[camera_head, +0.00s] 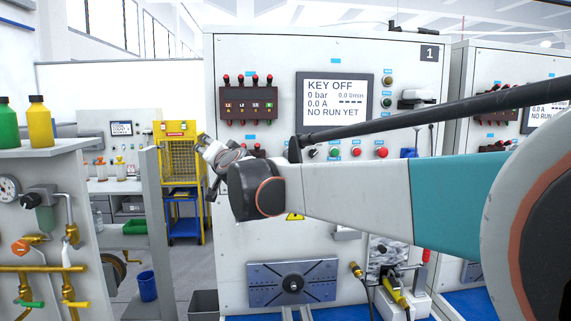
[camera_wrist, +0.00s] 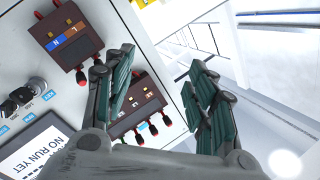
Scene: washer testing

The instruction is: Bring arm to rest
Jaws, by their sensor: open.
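My arm reaches in from the right in the head view, across the front of the test panel (camera_head: 235,55) marked 1. Its wrist end lies left of the panel's middle. My gripper (camera_head: 218,165) is partly hidden behind my wrist there. In the wrist view my gripper (camera_wrist: 165,85) has its two green-padded fingers spread apart, with nothing between them. Beyond the fingers are the panel's red-tipped terminal blocks (camera_wrist: 70,38). The panel screen (camera_head: 335,101) reads KEY OFF and NO RUN YET.
A bench with green and yellow bottles (camera_head: 40,122) and brass pipes (camera_head: 45,268) stands at the left. A yellow cage cart (camera_head: 178,150) is behind, left of the panel. A grey mounting plate (camera_head: 293,283) and a yellow-handled tool (camera_head: 396,298) are low in front. A second panel stands right.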

